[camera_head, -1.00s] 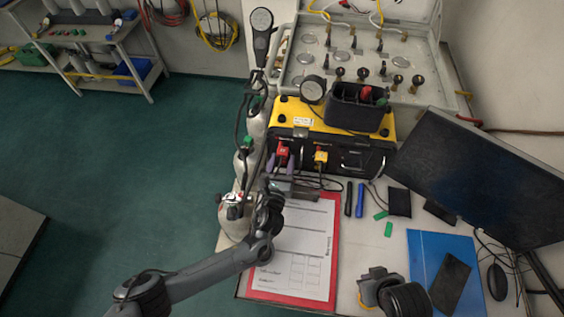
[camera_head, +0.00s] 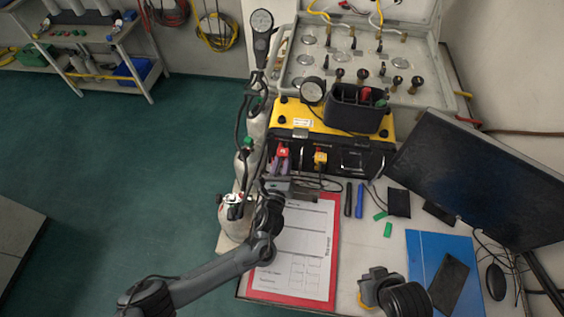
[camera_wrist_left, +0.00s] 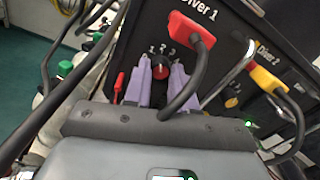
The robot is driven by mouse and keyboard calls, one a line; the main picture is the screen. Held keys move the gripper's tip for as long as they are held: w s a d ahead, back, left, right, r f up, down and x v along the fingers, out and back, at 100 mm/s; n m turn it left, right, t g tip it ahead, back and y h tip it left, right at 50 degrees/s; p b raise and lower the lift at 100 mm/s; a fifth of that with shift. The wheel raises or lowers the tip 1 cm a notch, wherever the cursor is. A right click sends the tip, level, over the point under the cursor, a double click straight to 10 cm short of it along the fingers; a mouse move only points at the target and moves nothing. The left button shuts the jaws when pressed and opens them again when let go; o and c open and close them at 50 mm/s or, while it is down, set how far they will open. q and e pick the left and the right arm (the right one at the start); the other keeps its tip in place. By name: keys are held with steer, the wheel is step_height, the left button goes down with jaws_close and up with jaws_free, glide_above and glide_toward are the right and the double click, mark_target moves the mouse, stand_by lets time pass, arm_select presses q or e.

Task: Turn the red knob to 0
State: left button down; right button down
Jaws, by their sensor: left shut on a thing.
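The red knob (camera_wrist_left: 160,70) sits on the black panel face under the "Diver 1" label in the left wrist view. Small white numbers show above it. I cannot tell which number it points to. My left gripper (camera_wrist_left: 159,80) has its two purple fingers on either side of the knob, shut on it. In the head view my left gripper (camera_head: 284,165) reaches the front of the yellow-and-black air panel (camera_head: 335,130), and the knob is hidden there.
A red-capped hose fitting (camera_wrist_left: 192,32) hangs close to the right finger. A yellow-capped one (camera_wrist_left: 268,80) is farther right by a smaller yellow knob (camera_wrist_left: 231,102). A red clipboard (camera_head: 333,235) lies below my arm. A cylinder (camera_head: 240,215) stands left of the table.

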arm_select(q)
steer(key=n, duration=0.2)
steer(key=shift+n, duration=0.4)
arm_select(e)
steer(key=shift+r, duration=0.35)
arm_select(q)
steer(key=n+p, duration=0.1)
steer(key=n, duration=0.2)
steer(key=shift+n, duration=0.3)
steer(key=n, duration=0.4)
steer(key=shift+t, duration=0.3)
steer(key=shift+n, duration=1.1)
arm_select(e)
steer(key=shift+r, duration=0.25)
arm_select(q)
steer(key=c, duration=0.9)
jaws_free()
arm_select(e)
steer(key=shift+a, duration=0.1)
